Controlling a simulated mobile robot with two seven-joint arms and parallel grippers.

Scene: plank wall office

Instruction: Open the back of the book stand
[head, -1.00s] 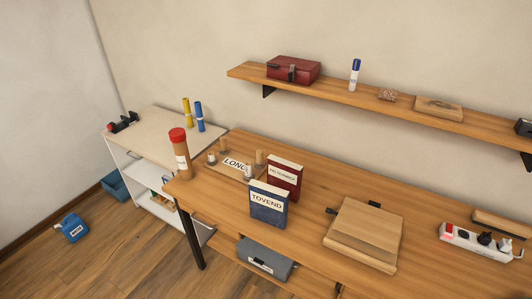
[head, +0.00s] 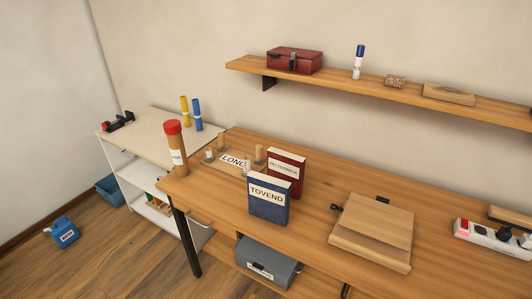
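The book stand (head: 372,232) appears to be the flat wooden piece lying on the right half of the wooden desk. It has a board on top and a ledge along its front edge. Its back lies folded down flat. A small dark clip or hinge part (head: 336,207) shows at its left edge, and another at its far edge. Neither of my grippers is in the head view.
A blue book (head: 268,203) and a red book (head: 286,172) stand upright left of the stand. A power strip (head: 494,238) lies to its right. A shelf (head: 400,92) runs along the wall above. Bare desk surrounds the stand.

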